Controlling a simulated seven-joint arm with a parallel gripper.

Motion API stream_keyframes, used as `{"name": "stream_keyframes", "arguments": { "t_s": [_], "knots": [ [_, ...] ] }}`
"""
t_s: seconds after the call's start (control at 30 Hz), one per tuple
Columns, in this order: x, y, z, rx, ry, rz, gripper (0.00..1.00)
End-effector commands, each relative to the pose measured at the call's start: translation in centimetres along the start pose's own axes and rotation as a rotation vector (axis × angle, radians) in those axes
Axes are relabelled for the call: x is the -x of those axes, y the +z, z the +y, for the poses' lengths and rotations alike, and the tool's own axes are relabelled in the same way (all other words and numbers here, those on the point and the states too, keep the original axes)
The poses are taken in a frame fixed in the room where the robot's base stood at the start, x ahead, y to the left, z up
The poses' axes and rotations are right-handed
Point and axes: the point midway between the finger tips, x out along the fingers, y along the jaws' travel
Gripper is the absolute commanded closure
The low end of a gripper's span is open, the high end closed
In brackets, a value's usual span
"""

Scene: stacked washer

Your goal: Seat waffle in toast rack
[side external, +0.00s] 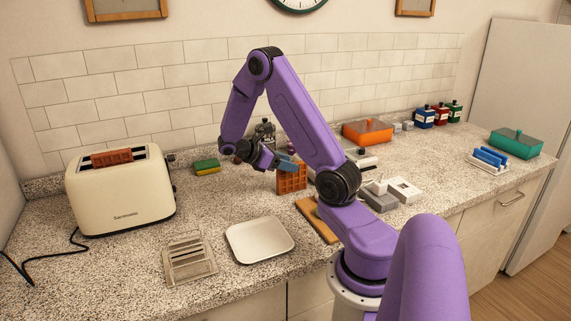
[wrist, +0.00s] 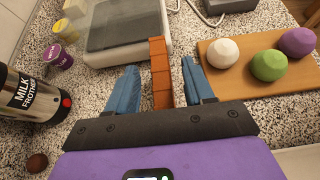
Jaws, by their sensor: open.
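The orange-brown waffle (side external: 291,180) with a square grid stands on edge on the counter, just below my gripper (side external: 284,163). In the wrist view the waffle (wrist: 160,72) shows edge-on as a narrow upright strip between the blue fingers of my gripper (wrist: 161,82). The fingers are open, with a visible gap on each side of it. A second brown waffle-like piece (side external: 111,157) sticks out of the cream toaster (side external: 120,195) at the left. A slotted metal rack (side external: 189,259), seemingly the toast rack, stands at the front left.
A pale square plate (side external: 259,240) lies right of the metal rack. A wooden board (side external: 317,220) lies near my arm; in the wrist view the board (wrist: 245,85) carries white, green and purple round pieces. A milk frother (wrist: 30,108) stands left of my gripper.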

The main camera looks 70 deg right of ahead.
Motion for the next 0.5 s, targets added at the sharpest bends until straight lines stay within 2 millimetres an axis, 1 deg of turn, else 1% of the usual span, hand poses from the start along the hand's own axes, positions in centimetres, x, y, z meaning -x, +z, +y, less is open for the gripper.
{"name": "stream_keyframes", "arguments": {
  "t_s": [0.17,0.4,0.5],
  "knots": [
    [2.1,0.1,0.1,-0.003,0.004,0.001,0.48],
    [7.0,0.0,0.1,-0.003,0.004,0.002,0.48],
    [8.8,0.1,0.1,-0.002,0.003,0.002,0.48]
  ]
}}
